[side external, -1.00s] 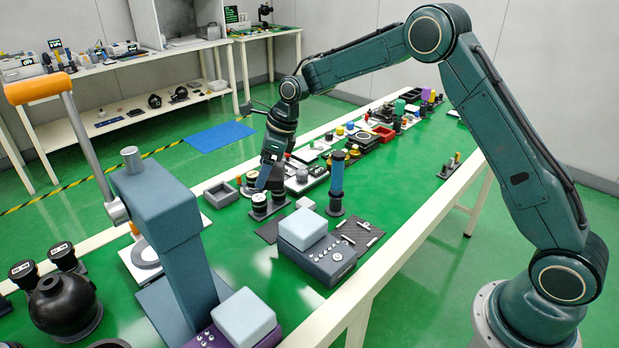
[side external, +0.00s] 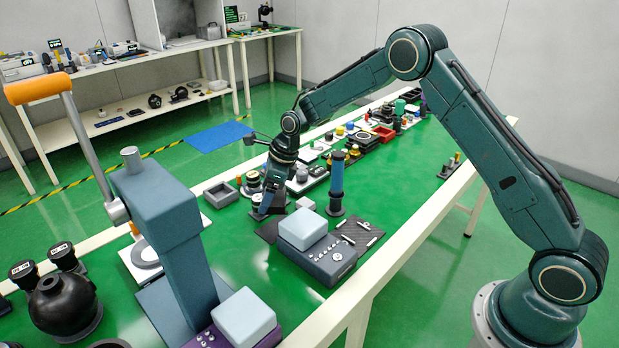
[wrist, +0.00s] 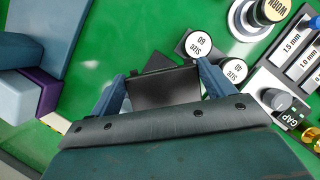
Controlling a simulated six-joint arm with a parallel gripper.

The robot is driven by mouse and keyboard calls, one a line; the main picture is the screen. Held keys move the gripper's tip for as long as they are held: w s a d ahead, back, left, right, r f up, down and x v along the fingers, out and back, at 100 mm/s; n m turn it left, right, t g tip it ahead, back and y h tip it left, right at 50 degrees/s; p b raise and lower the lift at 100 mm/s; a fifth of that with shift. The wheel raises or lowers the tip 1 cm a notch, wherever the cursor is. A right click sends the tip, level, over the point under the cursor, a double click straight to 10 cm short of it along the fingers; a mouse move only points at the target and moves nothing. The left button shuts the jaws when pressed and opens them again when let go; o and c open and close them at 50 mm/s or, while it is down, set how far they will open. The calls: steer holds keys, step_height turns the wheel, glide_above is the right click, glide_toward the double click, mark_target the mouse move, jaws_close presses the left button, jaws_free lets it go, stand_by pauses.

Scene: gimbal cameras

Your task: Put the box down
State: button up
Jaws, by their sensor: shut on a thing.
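My gripper (side external: 264,208) is low over the near half of the green table, pointing down. In the wrist view its two blue fingers (wrist: 163,75) stand on either side of a black box (wrist: 165,90), shut on it. The box has a flat dark face and a raised rim at its far edge; its near part is hidden behind the gripper body. In the side external view the box is mostly hidden by the fingers. A dark mat (side external: 268,233) lies just in front of the gripper. I cannot tell whether the box touches the table.
Round size-labelled pieces (wrist: 198,44) stand close beyond the box. A blue-grey control box (side external: 318,262) and a blue column (side external: 336,185) stand to the right. A grey open tray (side external: 221,194) is behind left. Green table (side external: 235,245) is clear in front left.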

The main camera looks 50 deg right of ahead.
mark_target(285, 195)
steer(key=shift+f, duration=0.6)
stand_by(0.3)
steer(key=o, duration=1)
steer(key=shift+r, duration=0.1)
steer(key=shift+r, duration=0.5)
steer(key=v, duration=1.2)
